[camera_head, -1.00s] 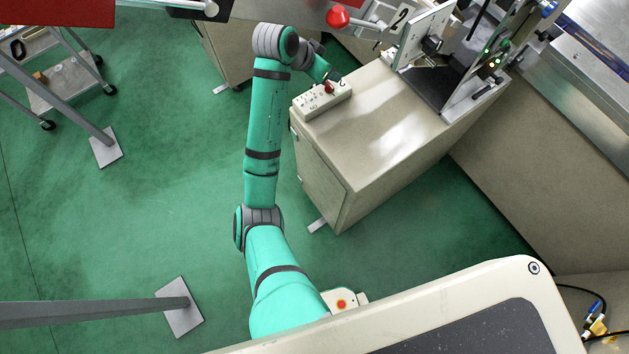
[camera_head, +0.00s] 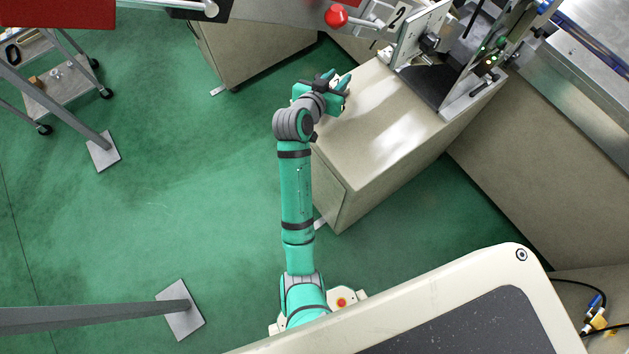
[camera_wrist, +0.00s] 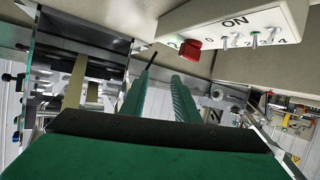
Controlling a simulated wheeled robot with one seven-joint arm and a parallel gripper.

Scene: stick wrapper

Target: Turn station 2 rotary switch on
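In the wrist view a pale switch box (camera_wrist: 238,34) marked ON shows at the upper right. It carries a red button (camera_wrist: 190,48) at its left and several small metal toggle or rotary switches (camera_wrist: 254,40) in a row with numbers; the switch beside the 2 (camera_wrist: 225,43) is small and its setting is not clear. My gripper (camera_wrist: 157,88) has two green fingers apart with an empty gap, below and left of the box. In the head view my gripper (camera_head: 336,80) is over the left end of the cabinet top and hides most of the box.
The pale cabinet (camera_head: 385,140) bears a machine (camera_head: 450,70) at its far right end. A plate marked 2 (camera_head: 398,17) and a red knob (camera_head: 337,16) are behind. The cabinet top between is clear. Green floor (camera_head: 150,200) lies open at the left.

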